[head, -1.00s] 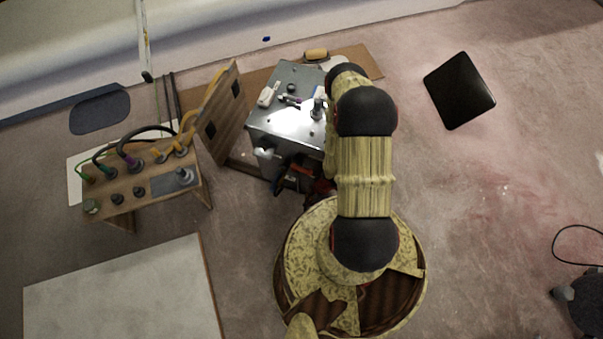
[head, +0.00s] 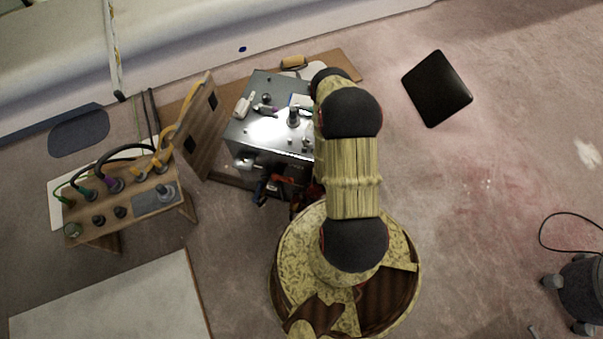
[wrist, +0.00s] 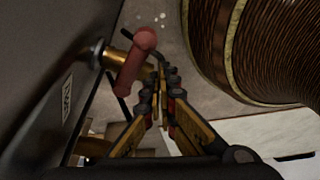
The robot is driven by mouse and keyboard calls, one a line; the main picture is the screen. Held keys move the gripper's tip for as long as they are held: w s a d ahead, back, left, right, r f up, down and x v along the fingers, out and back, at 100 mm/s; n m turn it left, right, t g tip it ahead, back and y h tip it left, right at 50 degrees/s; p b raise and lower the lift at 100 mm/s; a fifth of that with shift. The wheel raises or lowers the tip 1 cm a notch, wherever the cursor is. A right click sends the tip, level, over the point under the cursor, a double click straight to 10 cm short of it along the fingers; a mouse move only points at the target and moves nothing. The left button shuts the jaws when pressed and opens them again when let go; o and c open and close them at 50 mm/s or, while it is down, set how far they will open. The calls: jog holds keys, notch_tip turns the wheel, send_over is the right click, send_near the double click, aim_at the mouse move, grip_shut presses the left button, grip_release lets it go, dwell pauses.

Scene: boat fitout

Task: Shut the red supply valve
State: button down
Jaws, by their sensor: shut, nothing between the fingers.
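The red supply valve shows in the wrist view as a red lever handle (wrist: 137,62) on a brass stub (wrist: 117,60) that sticks out of a dark panel. The lever lies across the stub, slanting from upper right to lower left. My gripper (wrist: 166,72) is shut and empty. Its fingertips are just right of the lever and close to it in the picture; I cannot tell whether they touch. In the head view, my arm reaches the front side of a grey metal cabinet (head: 268,130); the valve cannot be made out clearly there.
A pale label (wrist: 67,98) is on the dark panel. In the head view, a wooden panel (head: 196,128) stands left of the cabinet, beside a wooden stand (head: 95,205) with cables and knobs. A black flat object (head: 437,88) lies on the floor at right. Open floor surrounds it.

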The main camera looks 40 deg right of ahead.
jog(key=shift+d, duration=0.1)
dwell(0.6)
jog(key=v, duration=1.2)
dwell(0.4)
